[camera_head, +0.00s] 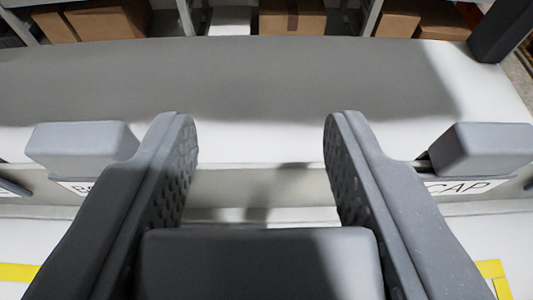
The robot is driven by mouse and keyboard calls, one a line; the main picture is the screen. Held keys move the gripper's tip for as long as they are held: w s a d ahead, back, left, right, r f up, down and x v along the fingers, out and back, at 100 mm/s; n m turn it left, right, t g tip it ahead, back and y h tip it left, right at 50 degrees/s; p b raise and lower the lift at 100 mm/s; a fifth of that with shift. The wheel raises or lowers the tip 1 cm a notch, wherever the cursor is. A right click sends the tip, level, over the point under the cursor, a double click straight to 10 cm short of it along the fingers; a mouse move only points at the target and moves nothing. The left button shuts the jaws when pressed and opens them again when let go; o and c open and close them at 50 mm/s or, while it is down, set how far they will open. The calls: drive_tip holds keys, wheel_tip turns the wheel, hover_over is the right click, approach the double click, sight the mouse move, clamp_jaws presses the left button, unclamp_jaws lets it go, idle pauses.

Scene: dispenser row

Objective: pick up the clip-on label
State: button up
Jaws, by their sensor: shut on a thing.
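My gripper (260,150) reaches forward over the front rail, with one dark grey textured finger on each side. It is shut on the clip-on label, whose grey rounded block (260,265) fills the space between the fingers at the bottom of the view. The block spans from one finger to the other. Any printed face of it is turned away and hidden. Between the fingertips the rail is bare, with a soft shadow on it.
Similar grey blocks stand left (82,146) and right (482,148) of my fingers, above white plates; the right plate (465,187) reads "CAP", the left is mostly hidden. A wide pale surface (250,85) lies beyond. Shelves with cardboard boxes (108,18) stand behind. Yellow tape (18,272) marks the lower corners.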

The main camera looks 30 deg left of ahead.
drive_tip(key=s+d+r+p, duration=0.1)
drive_tip(key=s+d, duration=0.1)
drive_tip(key=s, duration=0.8)
drive_tip(key=shift+s+d, duration=0.15)
drive_tip(key=shift+d, duration=0.2)
